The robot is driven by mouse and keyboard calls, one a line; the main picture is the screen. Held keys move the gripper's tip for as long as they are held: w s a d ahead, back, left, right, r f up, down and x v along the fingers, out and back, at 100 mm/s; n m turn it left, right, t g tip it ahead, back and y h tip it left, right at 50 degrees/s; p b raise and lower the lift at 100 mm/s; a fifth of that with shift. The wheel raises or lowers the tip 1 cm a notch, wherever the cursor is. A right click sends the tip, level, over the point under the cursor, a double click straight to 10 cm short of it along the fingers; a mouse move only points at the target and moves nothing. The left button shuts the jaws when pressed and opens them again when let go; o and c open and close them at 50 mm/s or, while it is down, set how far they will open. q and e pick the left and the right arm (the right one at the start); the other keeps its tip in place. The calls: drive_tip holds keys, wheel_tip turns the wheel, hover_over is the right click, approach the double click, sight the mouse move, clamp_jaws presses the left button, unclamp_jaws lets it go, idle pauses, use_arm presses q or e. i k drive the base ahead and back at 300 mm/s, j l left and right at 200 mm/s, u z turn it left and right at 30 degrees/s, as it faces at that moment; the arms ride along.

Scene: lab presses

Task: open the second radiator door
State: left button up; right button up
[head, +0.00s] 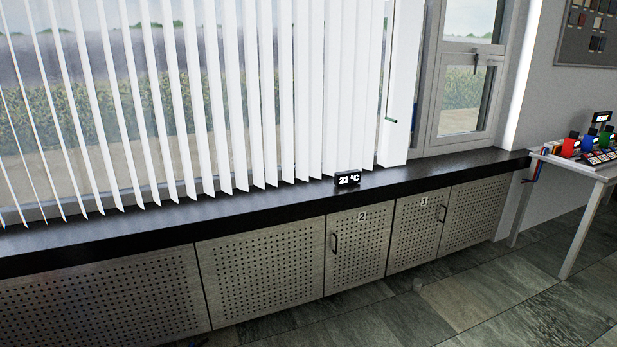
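The second radiator door (358,248) is a perforated metal panel marked "2" under the dark window sill. It looks closed, flush with the panels around it. Its dark upright handle (334,243) is on the door's left side. The first radiator door (414,232), marked "1", is to its right and also looks closed, with a small handle (443,213) near its right edge. Neither of my grippers shows clearly in the head view.
The black sill (270,203) runs above the panels and holds a small display (348,179) reading 21 °C. White vertical blinds (230,100) hang above it. A white table (585,171) with colourful items stands at the right.

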sight(357, 240)
drive_tip(key=i+z, duration=0.35)
drive_tip(key=i, duration=1.1)
